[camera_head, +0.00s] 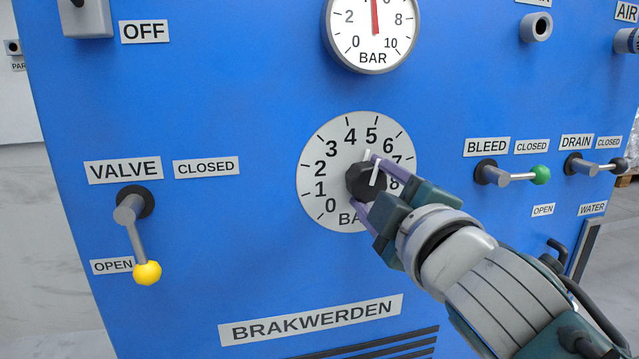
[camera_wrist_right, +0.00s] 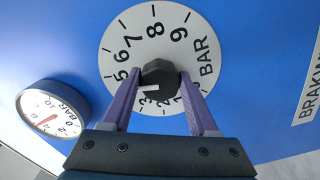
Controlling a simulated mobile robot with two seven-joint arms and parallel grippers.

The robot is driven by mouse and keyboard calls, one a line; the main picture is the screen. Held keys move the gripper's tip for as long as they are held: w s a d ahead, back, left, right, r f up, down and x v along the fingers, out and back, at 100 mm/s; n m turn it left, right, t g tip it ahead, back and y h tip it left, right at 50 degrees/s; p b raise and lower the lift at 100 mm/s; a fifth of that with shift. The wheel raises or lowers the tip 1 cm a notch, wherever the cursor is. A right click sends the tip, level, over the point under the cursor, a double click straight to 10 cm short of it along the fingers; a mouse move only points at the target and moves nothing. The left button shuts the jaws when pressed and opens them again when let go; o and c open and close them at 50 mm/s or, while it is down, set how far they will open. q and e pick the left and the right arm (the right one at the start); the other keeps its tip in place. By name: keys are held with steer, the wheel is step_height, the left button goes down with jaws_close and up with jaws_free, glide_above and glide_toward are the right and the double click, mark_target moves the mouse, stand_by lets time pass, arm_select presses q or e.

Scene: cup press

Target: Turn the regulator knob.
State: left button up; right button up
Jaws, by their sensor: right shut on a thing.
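The regulator knob (camera_head: 361,184) is black and faceted, at the centre of a white round dial (camera_head: 316,165) marked in BAR on the blue panel. My right gripper (camera_head: 368,186) reaches in from the lower right, its two purple fingers closed on opposite sides of the knob. In the right wrist view the knob (camera_wrist_right: 161,77) sits between the fingers, and its white pointer mark points left, roughly toward the 4 to 5 side. The fingers hide part of the scale. My left gripper is not in view.
Above is a pressure gauge (camera_head: 362,45) with its red needle pointing nearly straight up. At the left, a yellow-tipped valve lever (camera_head: 132,227) hangs down beside OPEN. At the right, the green-tipped bleed lever (camera_head: 519,176) and the drain lever (camera_head: 592,167) lie sideways near their CLOSED labels.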

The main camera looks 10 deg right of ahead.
stand_by(0.4)
steer(key=o, duration=1.4)
steer(key=shift+c, duration=0.2)
steer(key=shift+s, duration=0.1)
steer(key=shift+s, duration=0.25)
steer(key=s+p, duration=0.3)
steer(key=s, duration=0.6)
steer(key=shift+s+d, duration=0.15)
steer(key=shift+d, duration=0.05)
